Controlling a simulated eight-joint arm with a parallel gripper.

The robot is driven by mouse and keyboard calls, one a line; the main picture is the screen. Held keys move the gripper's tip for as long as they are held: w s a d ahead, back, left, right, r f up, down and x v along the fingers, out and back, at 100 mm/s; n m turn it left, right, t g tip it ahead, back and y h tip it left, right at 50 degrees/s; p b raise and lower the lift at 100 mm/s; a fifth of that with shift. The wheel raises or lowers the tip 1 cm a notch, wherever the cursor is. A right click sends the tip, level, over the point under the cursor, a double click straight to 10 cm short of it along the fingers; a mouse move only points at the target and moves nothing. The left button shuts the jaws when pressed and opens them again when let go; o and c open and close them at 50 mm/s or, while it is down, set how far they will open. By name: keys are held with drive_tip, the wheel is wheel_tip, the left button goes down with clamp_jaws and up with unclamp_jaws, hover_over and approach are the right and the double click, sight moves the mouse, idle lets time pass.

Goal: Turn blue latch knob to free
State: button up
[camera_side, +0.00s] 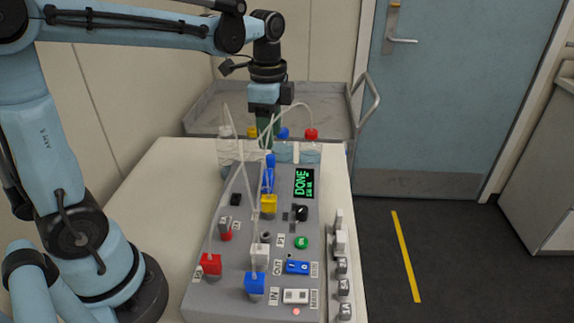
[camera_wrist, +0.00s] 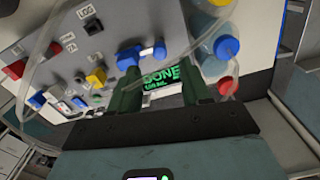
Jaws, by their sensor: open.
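The blue latch knob (camera_side: 268,176) stands at the far end of the grey sloped panel, left of the display. In the wrist view the blue knob (camera_wrist: 130,56) shows with a bar pointing right to a rounded end. My gripper (camera_side: 268,136) hangs nearly straight down behind the panel's far end, close to the knob. In the wrist view my gripper (camera_wrist: 160,84) has its two green fingers apart with nothing between them. The left finger is near the knob in the picture; whether they touch cannot be told.
The display (camera_side: 305,183) reads DONE. Clear bottles with coloured caps, one red (camera_side: 311,135), stand behind the panel. Thin tubes arch over it to the yellow (camera_side: 268,204), red (camera_side: 210,264) and blue (camera_side: 255,283) blocks. A grey cart (camera_side: 205,122) stands behind.

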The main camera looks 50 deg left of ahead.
sight(271, 156)
drive_tip(key=shift+f, duration=2.9)
clamp_jaws()
